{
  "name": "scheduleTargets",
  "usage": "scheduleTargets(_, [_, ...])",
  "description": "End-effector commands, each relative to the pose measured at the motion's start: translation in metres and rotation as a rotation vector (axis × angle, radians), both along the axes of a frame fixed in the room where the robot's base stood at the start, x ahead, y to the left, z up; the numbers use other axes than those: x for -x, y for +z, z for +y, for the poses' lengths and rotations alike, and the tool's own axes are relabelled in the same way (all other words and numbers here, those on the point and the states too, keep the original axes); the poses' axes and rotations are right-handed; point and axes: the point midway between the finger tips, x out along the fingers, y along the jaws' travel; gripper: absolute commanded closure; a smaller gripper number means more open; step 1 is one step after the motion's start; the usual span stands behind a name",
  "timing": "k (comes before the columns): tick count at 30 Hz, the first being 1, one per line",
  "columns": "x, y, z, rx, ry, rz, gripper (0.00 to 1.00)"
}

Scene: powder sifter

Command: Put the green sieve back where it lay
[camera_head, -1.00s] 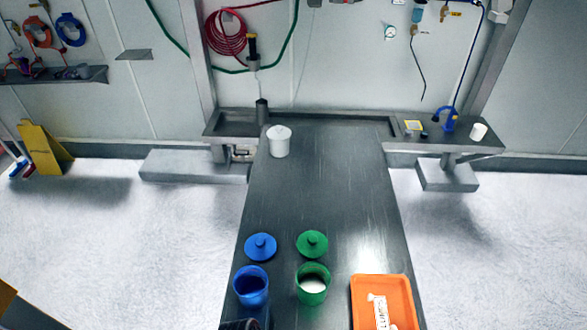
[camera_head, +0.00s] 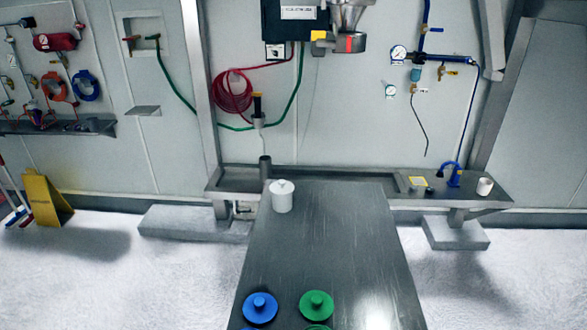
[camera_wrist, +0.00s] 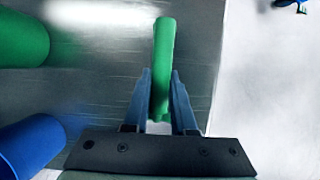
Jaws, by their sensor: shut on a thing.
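My gripper (camera_wrist: 160,78) is shut on a green bar-like piece (camera_wrist: 163,45) in the wrist view, which I take to be the handle of the green sieve. The piece stands between the two blue-grey fingers and sticks out past their tips. The rest of the sieve cannot be made out. My gripper is not in the head view. The place where the sieve lay cannot be told from these frames.
In the wrist view a green container (camera_wrist: 20,40) and a blue one (camera_wrist: 32,146) stand left of the gripper. In the head view a blue lid (camera_head: 260,306) and a green lid (camera_head: 316,303) lie on the table (camera_head: 330,240). A white lidded pot (camera_head: 282,196) stands farther back; between is clear.

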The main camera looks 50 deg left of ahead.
Motion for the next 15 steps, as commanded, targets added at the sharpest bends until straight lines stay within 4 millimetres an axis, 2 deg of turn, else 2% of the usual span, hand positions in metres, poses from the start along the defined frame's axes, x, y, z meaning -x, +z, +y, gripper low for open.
scheduleTargets(15, [-0.0002,-0.0104,0.0000,0.000,-0.001,0.000,1.00])
